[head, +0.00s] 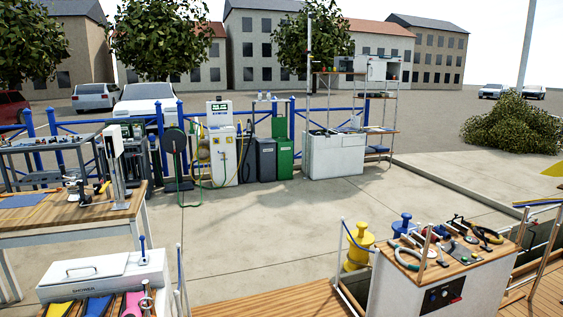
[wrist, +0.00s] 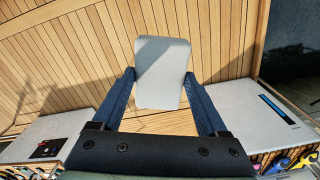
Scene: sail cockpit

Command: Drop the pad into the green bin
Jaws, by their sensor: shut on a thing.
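The pad (wrist: 163,62) is a pale grey, flat, roughly rectangular block in the wrist view. My gripper (wrist: 159,80) is shut on it, with one blue finger at each side. The pad is held over a wooden slatted deck, and its height above the deck is hard to tell. The green bin (head: 284,158) stands in the head view at the back, by the blue railing, far from my body. My gripper and the pad do not show in the head view.
A dark grey bin (head: 265,160) stands left of the green bin, beside a white pump (head: 222,158). A white cabinet (head: 334,157) stands to the right. A tool counter (head: 455,245), a yellow bollard (head: 358,247) and a workbench (head: 75,220) are nearer. The concrete floor between is clear.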

